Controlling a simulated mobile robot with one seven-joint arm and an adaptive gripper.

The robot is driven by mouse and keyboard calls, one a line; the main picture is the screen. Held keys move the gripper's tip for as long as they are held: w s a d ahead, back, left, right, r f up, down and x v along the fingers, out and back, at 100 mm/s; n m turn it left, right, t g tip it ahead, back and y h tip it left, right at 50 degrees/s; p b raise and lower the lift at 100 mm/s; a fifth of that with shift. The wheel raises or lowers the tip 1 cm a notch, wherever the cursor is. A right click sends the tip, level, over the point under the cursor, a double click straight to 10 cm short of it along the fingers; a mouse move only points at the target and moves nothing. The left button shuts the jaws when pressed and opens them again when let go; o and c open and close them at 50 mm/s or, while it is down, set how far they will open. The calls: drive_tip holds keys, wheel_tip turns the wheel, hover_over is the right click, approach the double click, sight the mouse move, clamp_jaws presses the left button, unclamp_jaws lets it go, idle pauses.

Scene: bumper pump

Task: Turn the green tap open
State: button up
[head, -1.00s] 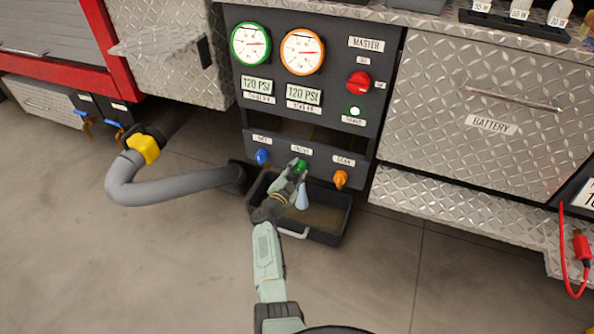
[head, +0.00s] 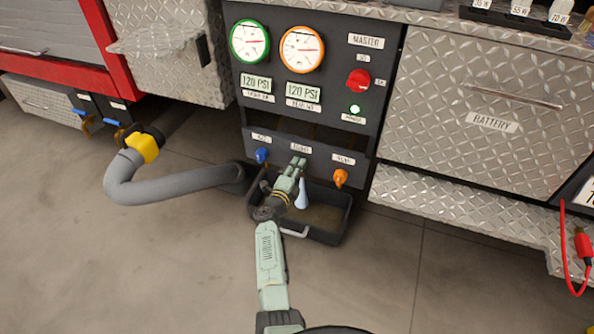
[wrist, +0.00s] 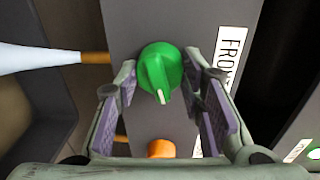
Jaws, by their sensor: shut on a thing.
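The green tap (wrist: 157,66) sits between my gripper's two fingers in the wrist view. Its white pointer mark faces down in that view, toward the orange tap (wrist: 161,148). My gripper (head: 297,164) is shut on the green tap at the lower panel and hides it in the head view. A label beginning "FRON" (wrist: 232,58) is beside the tap. A pale cone-shaped stream (head: 302,193) comes from a copper outlet (wrist: 95,58) below the tap.
A blue tap (head: 261,155) is left of my gripper; the orange tap also shows to its right (head: 340,178). A black tray (head: 330,236) stands below on the floor. A grey hose (head: 170,187) lies at left. Above are two gauges (head: 303,50) and a red master knob (head: 358,79).

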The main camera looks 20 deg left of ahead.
drive_tip(key=shift+m, duration=1.2)
drive_tip(key=shift+b, duration=0.3)
drive_tip(key=o, duration=1.1)
drive_tip(key=shift+o, duration=0.2)
